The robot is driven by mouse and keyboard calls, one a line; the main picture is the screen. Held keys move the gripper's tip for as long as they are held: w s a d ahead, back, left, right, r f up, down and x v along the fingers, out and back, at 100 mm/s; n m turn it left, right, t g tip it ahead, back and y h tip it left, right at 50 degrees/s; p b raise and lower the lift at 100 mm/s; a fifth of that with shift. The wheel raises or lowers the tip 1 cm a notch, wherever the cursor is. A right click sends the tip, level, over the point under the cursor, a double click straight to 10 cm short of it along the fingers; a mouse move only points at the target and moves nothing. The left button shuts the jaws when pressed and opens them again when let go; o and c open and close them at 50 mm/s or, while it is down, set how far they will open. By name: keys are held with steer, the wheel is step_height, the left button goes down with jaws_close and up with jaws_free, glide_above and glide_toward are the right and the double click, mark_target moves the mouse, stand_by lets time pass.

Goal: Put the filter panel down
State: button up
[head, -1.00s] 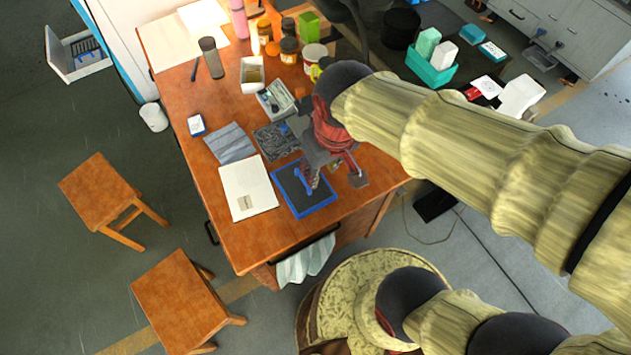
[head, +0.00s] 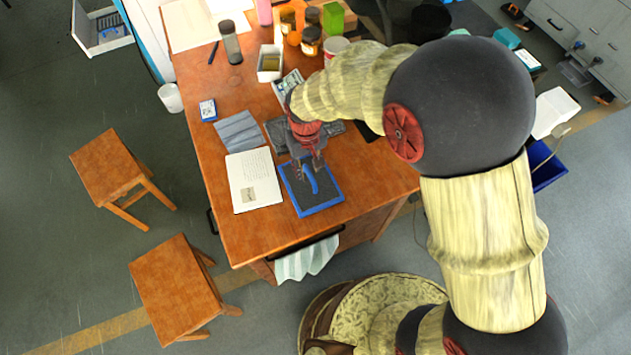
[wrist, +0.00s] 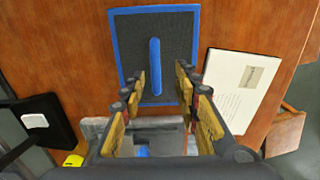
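The filter panel (head: 331,200), a dark grey sheet in a blue frame with a raised blue handle (head: 309,178), lies flat near the front edge of the wooden bench (head: 240,235). The panel also shows at the top of the wrist view (wrist: 180,40), with its handle (wrist: 155,65) upright in the picture. My gripper (head: 307,166) is beside the handle's far end. In the wrist view its padded fingers (wrist: 158,82) are spread apart with the handle's near end between them in the picture. I see no finger contact with the handle.
A container (head: 270,64), jars (head: 311,40) and a dark bottle (head: 231,42) stand farther back. Two stools (head: 176,290) stand left of the bench. Bare bench lies in front of the booklet.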

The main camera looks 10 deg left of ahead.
mark_target(310, 174)
steer(key=f, duration=0.2)
steer(key=f+b, duration=0.1)
steer(key=f, duration=0.1)
steer(key=f+b, duration=0.1)
steer(key=f, duration=0.1)
steer(key=shift+w+d, duration=0.15)
steer(key=shift+w, duration=0.2)
steer(key=shift+c, duration=1.2)
jaws_close()
